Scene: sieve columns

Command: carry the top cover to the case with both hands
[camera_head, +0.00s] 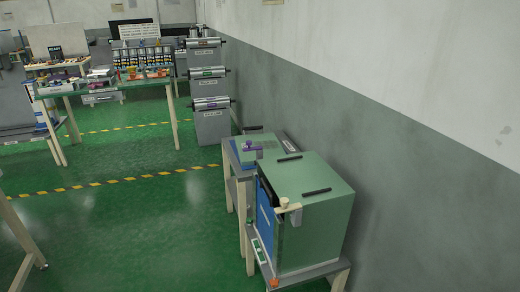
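A large green box-shaped housing (318,222) stands on a low table at the lower right, close to the wall. Its flat top has two black bar handles (316,191), one nearer and one farther. Its left side shows a dark opening and a blue panel (265,220). I cannot tell whether the top cover is this green housing or its top, or which thing is the case. Neither of my grippers is in view, and nothing is seen held.
A second small table (240,172) with a purple part (262,146) stands just behind the housing. A long green workbench (115,88) with several bottles is at the back left, beside stacked grey drawers (210,105). The green floor (120,225) at left-centre is mostly clear, with yellow-black tape lines.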

